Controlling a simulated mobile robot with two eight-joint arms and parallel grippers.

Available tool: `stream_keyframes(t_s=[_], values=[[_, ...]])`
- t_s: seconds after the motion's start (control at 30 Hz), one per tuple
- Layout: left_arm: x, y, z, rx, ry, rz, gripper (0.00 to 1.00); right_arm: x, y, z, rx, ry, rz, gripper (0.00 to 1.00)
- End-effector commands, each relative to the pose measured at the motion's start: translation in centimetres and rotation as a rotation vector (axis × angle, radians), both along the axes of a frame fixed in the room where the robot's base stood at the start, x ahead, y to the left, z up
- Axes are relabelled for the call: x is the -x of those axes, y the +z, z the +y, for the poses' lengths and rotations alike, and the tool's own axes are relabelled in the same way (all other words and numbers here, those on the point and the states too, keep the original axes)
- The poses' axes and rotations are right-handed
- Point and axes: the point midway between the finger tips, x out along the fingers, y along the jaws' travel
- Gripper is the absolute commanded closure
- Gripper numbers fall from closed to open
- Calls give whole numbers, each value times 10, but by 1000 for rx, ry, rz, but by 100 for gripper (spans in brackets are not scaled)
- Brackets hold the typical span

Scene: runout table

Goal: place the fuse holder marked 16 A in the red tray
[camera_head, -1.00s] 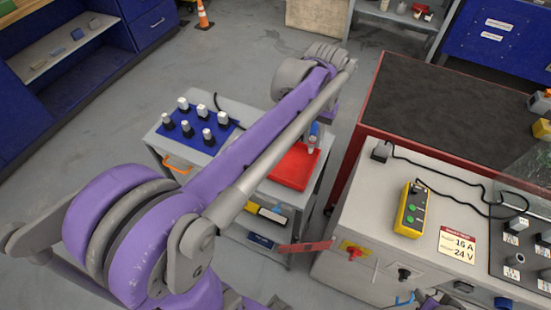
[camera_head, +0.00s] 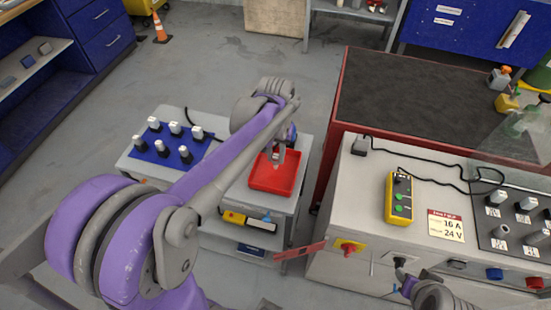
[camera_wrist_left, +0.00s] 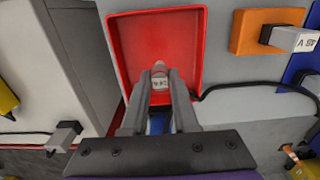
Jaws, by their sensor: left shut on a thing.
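My left gripper (camera_head: 277,160) is shut on a fuse holder with a grey-white top, over the red tray (camera_head: 259,185). The left wrist view shows the held fuse holder (camera_wrist_left: 160,81) between the fingertips, with a small label too blurred to read. The red tray (camera_wrist_left: 125,45) is empty around it there. I cannot tell whether the fuse holder touches the tray floor. Several other fuse holders with white or grey tops stand on a blue mat (camera_head: 163,160) left of the tray.
A grey machine panel (camera_head: 335,215) on the right bears a yellow control box (camera_head: 399,198), a black cable and a sign (camera_head: 446,227) reading 16 A, 24 V. A red-edged dark bench (camera_head: 420,95) stands behind.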

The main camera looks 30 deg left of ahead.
Motion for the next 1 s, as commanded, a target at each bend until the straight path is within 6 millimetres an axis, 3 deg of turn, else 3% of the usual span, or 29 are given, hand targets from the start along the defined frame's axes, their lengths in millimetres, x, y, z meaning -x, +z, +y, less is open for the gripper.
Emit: stream_keyframes(t_s=[0.13, 0.53, 0.57, 0.7, 1.0], values=[[0, -18, 0, 0, 0, 0, 100, 1, -2, 0, 0, 0, 1, 57], [1, -23, 0, 0, 0, 1, 100, 2, -6, 0, 0, 0, 4, 57], [0, -22, 0, 0, 0, 0, 67, 2, -5, 0, 0, 0, 4, 57], [0, -21, 0, 0, 0, 0, 43, 2, -4, 0, 0, 0, 3, 57], [0, -20, 0, 0, 0, 0, 43, 1, -3, 0, 0, 0, 2, 57]])
